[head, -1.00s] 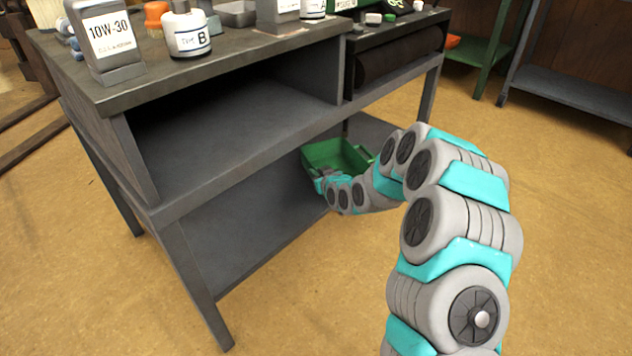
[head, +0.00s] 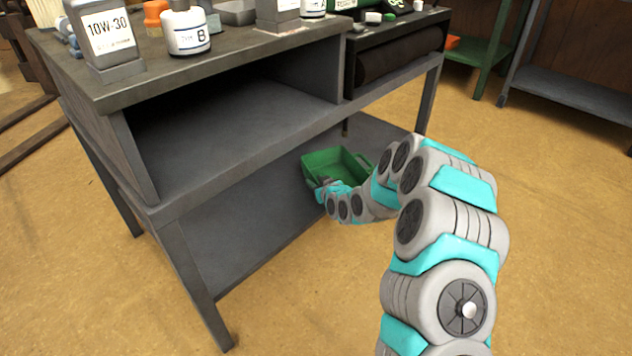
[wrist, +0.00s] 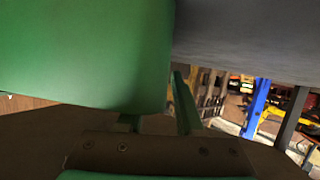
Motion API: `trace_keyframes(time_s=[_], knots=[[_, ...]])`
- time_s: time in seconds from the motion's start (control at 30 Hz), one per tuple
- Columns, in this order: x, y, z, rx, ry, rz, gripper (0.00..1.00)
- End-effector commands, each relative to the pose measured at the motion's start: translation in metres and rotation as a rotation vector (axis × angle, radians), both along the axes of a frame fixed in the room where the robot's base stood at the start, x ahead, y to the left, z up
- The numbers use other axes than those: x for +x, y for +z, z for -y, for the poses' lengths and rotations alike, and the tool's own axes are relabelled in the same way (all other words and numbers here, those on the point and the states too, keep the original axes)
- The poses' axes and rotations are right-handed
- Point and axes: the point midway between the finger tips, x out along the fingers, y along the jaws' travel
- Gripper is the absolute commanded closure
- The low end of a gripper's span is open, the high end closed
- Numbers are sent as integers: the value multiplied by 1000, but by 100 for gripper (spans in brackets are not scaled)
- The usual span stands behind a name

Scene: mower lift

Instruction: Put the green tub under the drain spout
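The green tub (head: 322,163) is under the workbench, above or on its lower shelf; I cannot tell if it touches the shelf. My gripper (head: 326,188) is at the tub's near left side and appears shut on its wall. In the wrist view the tub (wrist: 85,50) fills the upper left and partly hides one finger; the other finger of my gripper (wrist: 158,112) shows beside the tub's edge. A small brownish stub (head: 345,128), perhaps the drain spout, hangs under the bench just behind the tub.
The grey workbench (head: 190,205) has an open compartment and a lower shelf (head: 235,235). Its front legs and middle board bound the space around my arm. Bottles, including a 10W-30 can (head: 108,40), stand on top. The floor (head: 300,320) in front is clear.

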Motion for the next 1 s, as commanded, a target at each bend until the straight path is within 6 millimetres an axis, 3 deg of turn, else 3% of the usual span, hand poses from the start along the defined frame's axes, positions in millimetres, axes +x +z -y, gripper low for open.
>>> trace_keyframes(time_s=[0.37,1.0], knots=[[-8,6,4,2,0,-2,65],[-90,44,46,0,0,-2,65]])
